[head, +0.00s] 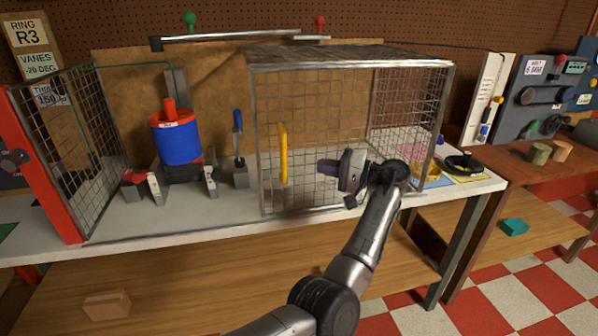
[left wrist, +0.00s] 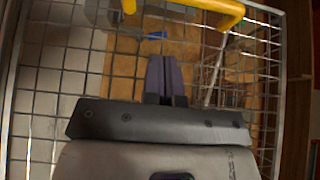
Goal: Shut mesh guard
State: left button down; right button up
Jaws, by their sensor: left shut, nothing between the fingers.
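The mesh guard (head: 350,90) is a wire-mesh box with a grey metal frame on the right half of the white bench. It stands to the right of the blue and red rotor unit (head: 180,140), which is uncovered. A yellow upright handle (head: 283,152) is on the guard's front mesh near its left edge. My left gripper (head: 325,167) is shut and empty, in front of the mesh and to the right of the handle. In the left wrist view the shut fingers (left wrist: 165,76) point at the mesh, with the handle (left wrist: 214,7) at the top. Whether they touch the mesh is unclear.
A red-edged mesh side panel (head: 50,165) stands at the left end of the bench. A metal rail (head: 230,36) runs above. A blue-handled lever (head: 238,140) stands between rotor and guard. A black round object (head: 462,163) lies right of the guard.

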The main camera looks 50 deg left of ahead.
aim_at(311, 165)
pick_arm(q)
jog(key=x, duration=0.3)
jog(key=shift+s+a+f+b, duration=0.15)
jog(key=shift+s+a+b, duration=0.15)
jog(key=shift+b, duration=0.1)
jog(key=shift+s+b, duration=0.45)
jog(key=shift+s, duration=0.85)
jog(key=shift+s+a, duration=0.2)
jog(key=shift+s, duration=0.25)
